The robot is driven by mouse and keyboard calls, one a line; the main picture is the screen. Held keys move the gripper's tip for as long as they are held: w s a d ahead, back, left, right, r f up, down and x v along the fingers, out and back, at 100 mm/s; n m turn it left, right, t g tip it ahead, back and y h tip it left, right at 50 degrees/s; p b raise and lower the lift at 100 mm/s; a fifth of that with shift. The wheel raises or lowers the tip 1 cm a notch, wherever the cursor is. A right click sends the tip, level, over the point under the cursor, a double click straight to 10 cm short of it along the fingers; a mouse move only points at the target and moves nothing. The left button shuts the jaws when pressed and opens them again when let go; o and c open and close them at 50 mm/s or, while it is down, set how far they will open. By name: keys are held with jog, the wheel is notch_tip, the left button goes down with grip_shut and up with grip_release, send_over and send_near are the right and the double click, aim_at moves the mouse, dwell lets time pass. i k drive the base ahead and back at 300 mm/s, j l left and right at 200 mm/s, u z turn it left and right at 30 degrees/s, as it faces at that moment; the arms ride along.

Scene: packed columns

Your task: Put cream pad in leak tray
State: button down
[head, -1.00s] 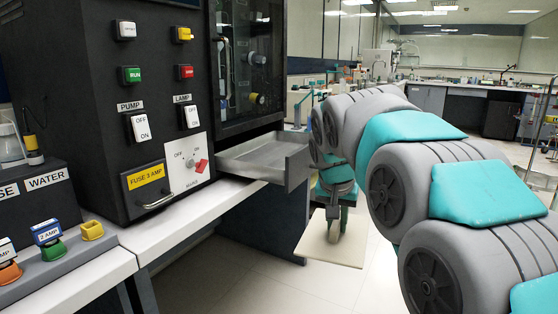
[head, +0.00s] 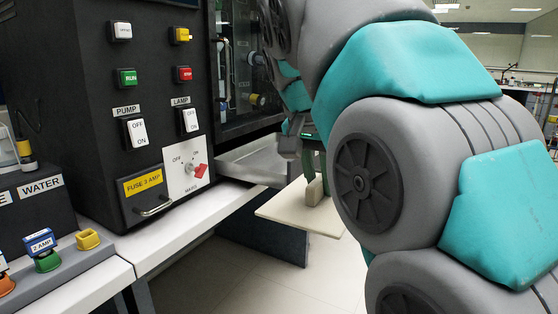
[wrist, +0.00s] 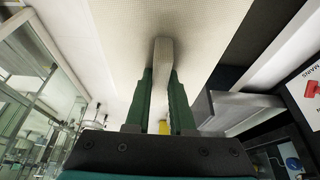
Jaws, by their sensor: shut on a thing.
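The cream pad (head: 290,215) is a flat, pale square plate with an upright grey-brown grip block (head: 314,191) on top. My gripper (head: 312,160) is shut on that block and holds the pad level in the air. In the wrist view, the green fingers (wrist: 161,88) clasp the block (wrist: 162,60), with the pad's textured face (wrist: 205,25) beyond. The leak tray (head: 248,163) is a shallow grey metal tray sticking out below the glass-doored cabinet. The pad is to the right of the tray's front end and overlaps its corner in the head view. My arm hides part of this area.
The black control panel (head: 100,90) with switches and a fuse drawer (head: 147,190) stands left of the tray. A white bench top (head: 190,215) runs below it. The glass door (head: 235,70) is above the tray. Open floor lies below the pad.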

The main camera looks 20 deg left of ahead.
aim_at(280, 167)
jog(key=i+j, duration=1.15)
